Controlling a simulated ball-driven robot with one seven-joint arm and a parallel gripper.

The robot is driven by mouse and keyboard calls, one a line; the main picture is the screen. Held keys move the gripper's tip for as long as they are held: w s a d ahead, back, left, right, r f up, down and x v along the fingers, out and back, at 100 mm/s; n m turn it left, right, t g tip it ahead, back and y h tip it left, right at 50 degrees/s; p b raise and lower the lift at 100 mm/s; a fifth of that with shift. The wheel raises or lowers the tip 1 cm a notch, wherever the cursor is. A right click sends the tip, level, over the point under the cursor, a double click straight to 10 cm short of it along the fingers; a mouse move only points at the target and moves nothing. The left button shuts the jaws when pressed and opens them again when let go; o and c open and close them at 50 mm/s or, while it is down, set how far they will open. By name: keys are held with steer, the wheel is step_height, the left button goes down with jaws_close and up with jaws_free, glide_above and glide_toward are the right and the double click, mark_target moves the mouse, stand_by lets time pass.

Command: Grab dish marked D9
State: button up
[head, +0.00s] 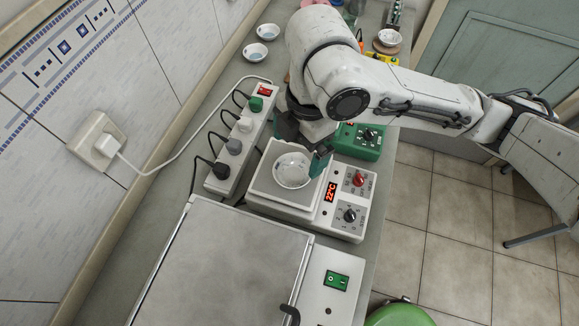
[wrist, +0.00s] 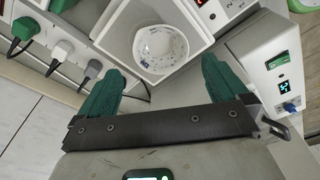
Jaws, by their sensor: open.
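A small white dish (head: 292,171) with bluish marks inside sits on the square top of a hot plate (head: 262,188) whose display reads 22°C. The dish also shows in the wrist view (wrist: 160,48), just beyond the fingertips; no D9 marking can be read. My gripper (head: 304,150) is over the far side of the hot plate, with one green finger beside the dish. In the wrist view my gripper (wrist: 160,84) is open, its green fingers spread wide with nothing between them. Two more white dishes (head: 254,52) (head: 268,31) stand farther back, their markings unreadable.
A power strip (head: 240,140) with plugs and cables lies left of the hot plate. A large metal-topped device (head: 225,265) stands in front. A green box (head: 358,140) stands behind right. Another dish (head: 389,38) sits at the far right on a round support.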

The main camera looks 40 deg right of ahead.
mark_target(292, 176)
step_height(292, 176, down, 2)
steer(key=shift+w+f, duration=0.1)
steer(key=shift+a+f+b, duration=0.2)
steer(key=shift+f, duration=0.7)
steer(key=shift+a+f+b, duration=0.15)
steer(key=shift+f, duration=0.7)
steer(key=shift+a+f+b, duration=0.2)
steer(key=shift+f, duration=0.7)
steer(key=c, duration=0.8)
steer(key=shift+r, duration=0.1)
